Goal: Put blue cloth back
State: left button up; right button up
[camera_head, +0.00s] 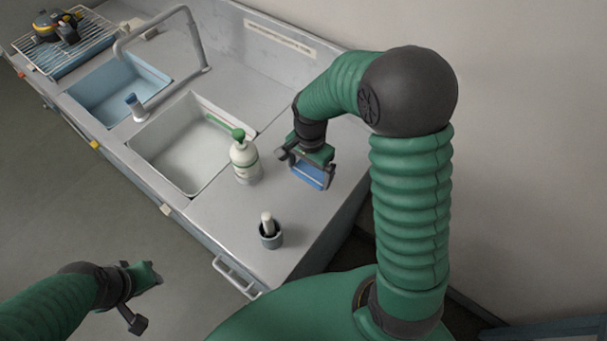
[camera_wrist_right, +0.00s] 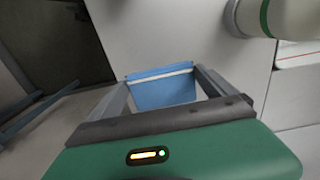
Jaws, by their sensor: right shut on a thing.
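The blue cloth (camera_head: 311,175) is at the right end of the grey counter, under my right gripper (camera_head: 308,170). In the right wrist view the cloth (camera_wrist_right: 163,92) shows as a blue piece with a pale stripe, between the two fingers of the gripper (camera_wrist_right: 162,85). The right gripper is shut on it. Whether the cloth touches the counter is not clear. My left gripper (camera_head: 148,297) is away from the counter, over the floor at lower left, with no object seen in it; its finger opening is unclear.
A white bottle with a green top (camera_head: 244,160) stands just left of the cloth. A dark cup with a white-topped item (camera_head: 269,233) stands nearer the front. A white sink (camera_head: 165,150), a blue sink (camera_head: 105,95), a tap (camera_head: 200,50) and a wire rack (camera_head: 75,42) lie farther left.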

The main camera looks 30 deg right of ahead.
aim_at(315, 176)
jog(key=f, duration=0.1)
jog(key=s+d+f, duration=0.1)
jog(key=f, duration=0.1)
jog(key=shift+s, duration=0.15)
jog(key=f, duration=0.2)
jog(key=w+f, duration=0.1)
jog(key=f, duration=0.1)
jog(key=shift+c, duration=0.5)
jog(key=shift+a, duration=0.25)
jog(key=shift+c, duration=0.7)
jog(key=o, duration=1)
jog(key=shift+a+r, duration=0.1)
jog(key=shift+a, duration=0.05)
jog(key=shift+o, duration=0.4)
jog(key=shift+s+a, duration=0.1)
jog(key=shift+d+r, duration=0.2)
jog(key=shift+d, duration=0.05)
notch_tip(315, 176, up, 12)
jog(key=shift+a+f+b, duration=0.15)
jog(key=shift+f+b, duration=0.05)
jog(key=shift+b, duration=0.15)
jog(key=s+a+f+n+t, duration=0.2)
jog(key=s+a+n, duration=0.3)
jog(key=n, duration=0.8)
jog(key=s, duration=0.3)
jog(key=shift+s+a+n+t, duration=0.2)
jog(key=shift+a+n+t, duration=0.1)
